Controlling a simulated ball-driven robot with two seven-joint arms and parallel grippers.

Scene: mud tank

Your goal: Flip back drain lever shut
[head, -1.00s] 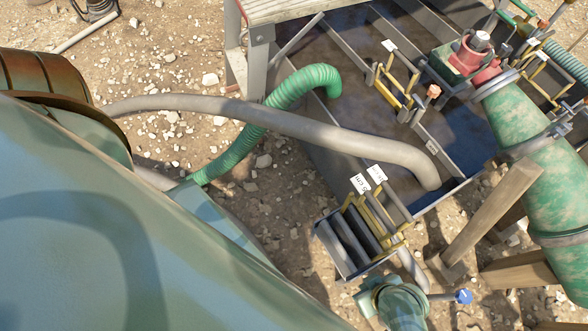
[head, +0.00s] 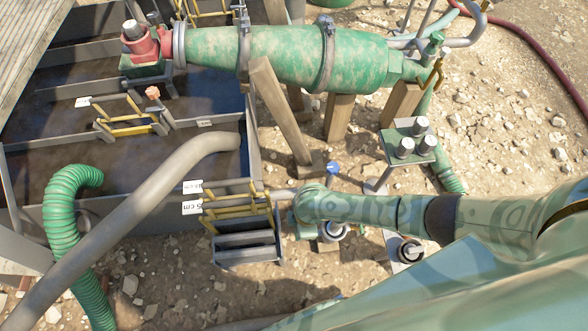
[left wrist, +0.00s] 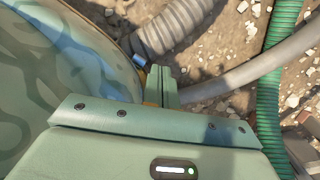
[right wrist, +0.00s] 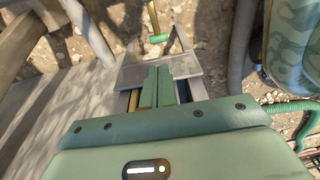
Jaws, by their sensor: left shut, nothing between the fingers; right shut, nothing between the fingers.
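A lever with a blue knob (head: 332,168) stands by the green fitting beside the small slotted box (head: 247,255) in the head view. A second lever, yellow (head: 436,76), sits on the valve at the right end of the green cylinder (head: 290,55). I cannot tell which is the drain lever. The right wrist view shows a green grip (right wrist: 158,38) on a yellow stem beyond my right gripper (right wrist: 159,70). That gripper is shut, empty and apart from the grip. My left gripper (left wrist: 163,72) is shut and empty near a ribbed grey hose (left wrist: 172,25).
A muddy compartmented tank (head: 203,122) fills the left of the head view. A grey hose (head: 140,205) and a green ribbed hose (head: 62,215) cross its near side. Wooden posts (head: 275,105) support the cylinder.

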